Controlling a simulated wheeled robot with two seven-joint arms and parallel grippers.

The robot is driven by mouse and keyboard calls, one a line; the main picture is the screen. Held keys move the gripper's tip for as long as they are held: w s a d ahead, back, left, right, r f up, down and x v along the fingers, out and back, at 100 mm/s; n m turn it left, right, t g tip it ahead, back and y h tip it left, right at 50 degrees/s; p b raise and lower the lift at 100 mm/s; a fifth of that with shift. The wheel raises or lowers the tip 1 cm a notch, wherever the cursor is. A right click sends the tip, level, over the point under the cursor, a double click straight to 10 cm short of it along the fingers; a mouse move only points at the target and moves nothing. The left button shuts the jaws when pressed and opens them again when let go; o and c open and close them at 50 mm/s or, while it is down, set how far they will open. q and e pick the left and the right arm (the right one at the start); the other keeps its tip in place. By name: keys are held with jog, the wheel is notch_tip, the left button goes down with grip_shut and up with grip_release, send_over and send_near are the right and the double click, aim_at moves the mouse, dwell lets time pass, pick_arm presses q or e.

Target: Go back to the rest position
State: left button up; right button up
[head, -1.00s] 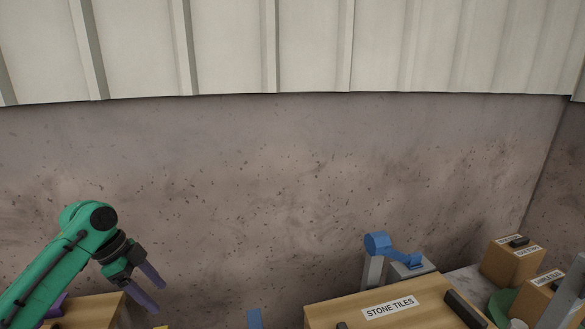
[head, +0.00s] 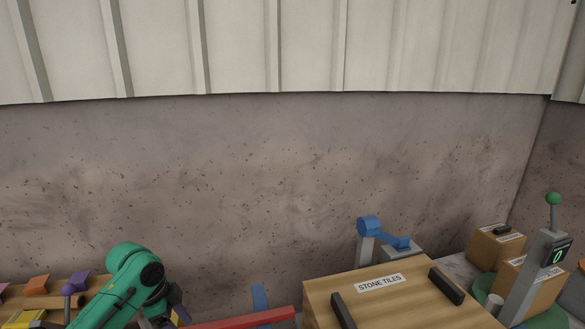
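My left arm, green with a dark wrist, comes in at the lower left of the head view. My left gripper (head: 176,303) is mostly hidden behind the arm's own green links and cut by the lower edge, so its fingers cannot be read. My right gripper is not in view.
A wooden box labelled STONE TILES (head: 400,300) with black handles stands at lower right. A grey post with a green knob (head: 553,199) and display, small cartons (head: 497,243) and a blue device (head: 370,228) are right. A red bar (head: 240,321) lies low centre. Coloured tools (head: 75,283) are left.

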pick_arm(q)
jog(key=s+d+f+n+t, duration=0.2)
jog(key=s+d+f+n, duration=0.3)
jog(key=s+d+f, duration=0.35)
jog(key=s+a+n+y, duration=0.3)
jog(key=s+a+n, duration=0.35)
jog(key=s, duration=0.45)
jog(key=s+f+b, duration=0.2)
jog(key=f+b, duration=0.4)
jog(key=f, duration=1.3)
jog(key=s+f+b, duration=0.2)
jog(key=f+b, duration=0.5)
jog(key=f, duration=1.2)
jog(key=s+a+f+g+b, duration=0.1)
jog(key=s+f+b, duration=0.3)
jog(key=s+f, duration=0.4)
jog(key=s+a+f+b, duration=0.2)
jog(key=s+f+b, duration=0.2)
jog(key=f, duration=0.9)
jog(key=s, duration=0.3)
jog(key=shift+s+f+g, duration=0.15)
jog(key=shift+s+g, duration=0.2)
jog(key=shift+g, duration=0.05)
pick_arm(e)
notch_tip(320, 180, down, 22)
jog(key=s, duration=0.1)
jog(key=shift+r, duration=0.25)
